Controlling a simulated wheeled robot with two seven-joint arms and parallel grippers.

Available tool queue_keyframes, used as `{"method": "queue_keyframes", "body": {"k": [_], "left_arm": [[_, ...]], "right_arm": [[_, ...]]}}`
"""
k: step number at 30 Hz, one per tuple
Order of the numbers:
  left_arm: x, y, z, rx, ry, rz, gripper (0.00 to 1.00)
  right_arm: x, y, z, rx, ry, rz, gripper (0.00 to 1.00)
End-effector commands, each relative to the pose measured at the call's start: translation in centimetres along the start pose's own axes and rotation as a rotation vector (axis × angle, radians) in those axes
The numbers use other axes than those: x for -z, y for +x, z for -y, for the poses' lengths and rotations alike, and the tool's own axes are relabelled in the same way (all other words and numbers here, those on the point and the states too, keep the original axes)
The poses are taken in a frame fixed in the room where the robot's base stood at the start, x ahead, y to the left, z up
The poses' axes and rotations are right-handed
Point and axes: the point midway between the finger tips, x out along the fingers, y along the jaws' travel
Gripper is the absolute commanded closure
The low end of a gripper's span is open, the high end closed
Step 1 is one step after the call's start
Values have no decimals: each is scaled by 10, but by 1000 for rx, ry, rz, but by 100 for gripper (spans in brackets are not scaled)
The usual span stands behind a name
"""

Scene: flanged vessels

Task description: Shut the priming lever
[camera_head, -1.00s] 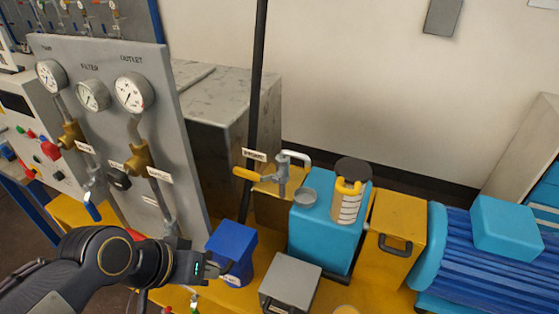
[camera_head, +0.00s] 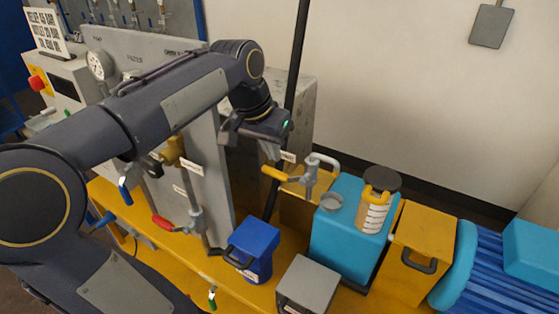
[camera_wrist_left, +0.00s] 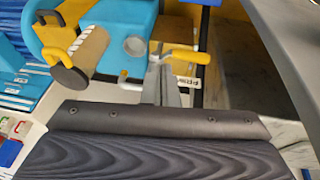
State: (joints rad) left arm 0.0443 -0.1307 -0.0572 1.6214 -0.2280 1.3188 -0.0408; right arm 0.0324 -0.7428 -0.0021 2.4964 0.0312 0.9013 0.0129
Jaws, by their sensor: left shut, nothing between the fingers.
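The priming lever (camera_head: 276,174) has a yellow handle on a grey valve body (camera_head: 311,180). In the head view the handle points left and slightly up from the valve. It also shows in the left wrist view (camera_wrist_left: 188,57), beyond my fingertips. A white label (camera_head: 288,157), partly hidden by my gripper in the head view, is beside the lever. My left gripper (camera_head: 271,150) is shut and empty, just above and behind the handle in the head view. Whether the fingertips touch the handle cannot be told. My right gripper is not in view.
A blue tank (camera_head: 345,235) with a lidded cylinder (camera_head: 375,208) stands right of the lever. A black upright pole (camera_head: 298,55) runs close to my gripper. A blue box (camera_head: 252,248) and a grey box (camera_head: 308,282) are in front. A grey gauge panel (camera_head: 215,190) is left.

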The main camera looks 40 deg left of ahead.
Motion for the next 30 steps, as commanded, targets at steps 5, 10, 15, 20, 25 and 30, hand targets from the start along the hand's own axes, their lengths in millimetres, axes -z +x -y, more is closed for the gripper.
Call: {"method": "queue_keyframes", "body": {"k": [5,10,15,20,25,30], "left_arm": [[53,-5,28,91,-6,59,100],[75,-7,42,141,-13,88,100],[76,4,45,148,-14,95,100],[73,32,49,147,-15,96,100],[69,69,55,146,-15,96,100],[63,99,60,146,-16,94,100]], "right_arm": [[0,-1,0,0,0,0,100],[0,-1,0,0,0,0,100],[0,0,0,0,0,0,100],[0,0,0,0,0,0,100],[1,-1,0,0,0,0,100],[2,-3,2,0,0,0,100]]}}
